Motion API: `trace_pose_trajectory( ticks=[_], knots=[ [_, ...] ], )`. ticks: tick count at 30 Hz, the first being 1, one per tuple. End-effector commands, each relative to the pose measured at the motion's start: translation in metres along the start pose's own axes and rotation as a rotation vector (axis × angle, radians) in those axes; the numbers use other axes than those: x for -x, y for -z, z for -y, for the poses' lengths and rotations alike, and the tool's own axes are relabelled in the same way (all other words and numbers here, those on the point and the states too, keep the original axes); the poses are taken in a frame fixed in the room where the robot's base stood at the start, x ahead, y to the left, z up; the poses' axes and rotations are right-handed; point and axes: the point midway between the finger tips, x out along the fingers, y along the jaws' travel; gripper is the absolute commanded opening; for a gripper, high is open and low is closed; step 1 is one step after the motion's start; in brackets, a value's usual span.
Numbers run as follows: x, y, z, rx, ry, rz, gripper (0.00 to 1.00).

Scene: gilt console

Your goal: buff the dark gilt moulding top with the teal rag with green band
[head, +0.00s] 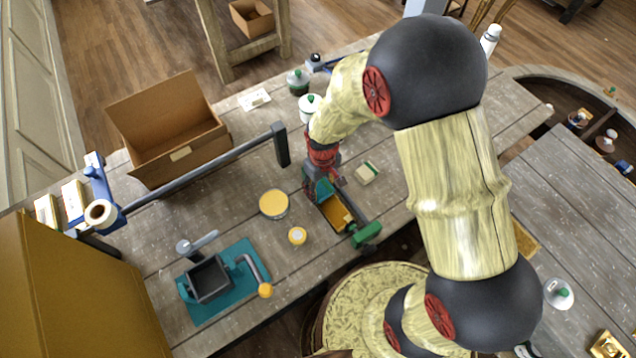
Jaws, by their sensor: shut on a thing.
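My gripper (322,180) is at the middle of the bench, pointing down and seen from above behind its red wrist. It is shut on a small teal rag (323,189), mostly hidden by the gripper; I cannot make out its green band. The rag is at the far end of the dark gilt moulding (338,214), a short piece with a gold-brown top and dark sides. A green block (366,235) is at the moulding's near end. I cannot tell whether the rag presses on the top or hovers just above it.
Yellow-lidded tins (273,204) stand left of the moulding, and a pale block (367,173) lies right of it. A teal mat (235,300) bears a black tray (209,279). An open cardboard box (175,130) and a long dark bar (205,178) are farther left.

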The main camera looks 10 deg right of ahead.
Motion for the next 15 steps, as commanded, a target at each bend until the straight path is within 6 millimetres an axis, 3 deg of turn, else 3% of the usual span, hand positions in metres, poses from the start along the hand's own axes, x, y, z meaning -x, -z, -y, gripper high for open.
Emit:
trace_pose_trajectory(
  ticks=[1,9,15],
  knots=[
    [-0.003,-0.011,-0.001,-0.003,0.002,0.017,0.30],
    [-0.002,-0.032,0.002,-0.003,0.002,0.017,0.30],
    [-0.002,-0.039,0.004,-0.003,0.002,0.015,0.30]
  ],
)
